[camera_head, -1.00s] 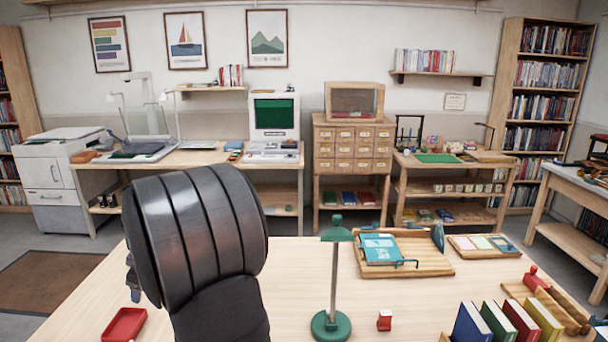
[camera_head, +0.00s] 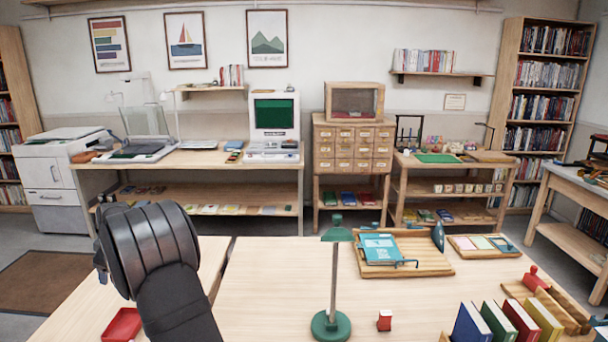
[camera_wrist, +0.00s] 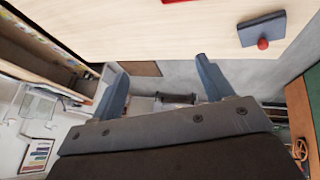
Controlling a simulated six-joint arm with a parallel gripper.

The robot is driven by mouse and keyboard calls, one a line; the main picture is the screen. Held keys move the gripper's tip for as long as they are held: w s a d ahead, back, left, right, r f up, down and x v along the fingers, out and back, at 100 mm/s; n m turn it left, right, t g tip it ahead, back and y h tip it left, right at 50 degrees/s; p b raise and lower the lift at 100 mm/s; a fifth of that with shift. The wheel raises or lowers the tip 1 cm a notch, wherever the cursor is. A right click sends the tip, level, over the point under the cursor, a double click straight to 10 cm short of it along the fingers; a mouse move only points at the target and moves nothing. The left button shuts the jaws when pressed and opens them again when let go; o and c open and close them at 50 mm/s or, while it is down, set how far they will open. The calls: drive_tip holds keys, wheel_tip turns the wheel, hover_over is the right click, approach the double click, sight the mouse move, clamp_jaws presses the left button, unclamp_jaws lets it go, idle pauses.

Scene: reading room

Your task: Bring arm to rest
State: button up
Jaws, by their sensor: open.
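My arm shows at the lower left of the head view, with its dark, rounded link (camera_head: 150,245) above the light wooden table (camera_head: 270,285). My gripper (camera_wrist: 160,70) shows in the wrist view with its two blue-grey fingers spread wide apart. Nothing is between the fingers. They are clear of the table in that view. In the head view the fingers are mostly hidden behind my arm.
A red tray (camera_head: 122,326) lies close beside my arm. A green lamp (camera_head: 331,322) and a small red object (camera_head: 384,321) stand to the right. Beyond are a wooden tray (camera_head: 435,265) and upright books (camera_head: 497,322). A dark block with a red knob (camera_wrist: 262,30) lies on the table.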

drive_tip(key=shift+w+a+f, duration=0.2)
drive_tip(key=shift+a, duration=0.4)
drive_tip(key=shift+w+a+f, duration=0.2)
drive_tip(key=shift+w+a, duration=0.05)
drive_tip(key=shift+a, duration=0.35)
drive_tip(key=shift+w+a+f, duration=0.2)
drive_tip(key=shift+a, duration=0.4)
drive_tip(key=s+d+r, duration=0.1)
drive_tip(key=s+d, duration=0.2)
drive_tip(key=d, duration=0.4)
drive_tip(key=s+d+r, duration=0.2)
drive_tip(key=s+d, duration=0.2)
drive_tip(key=d, duration=0.4)
drive_tip(key=shift+s+m, duration=0.15)
drive_tip(key=shift+m, duration=0.15)
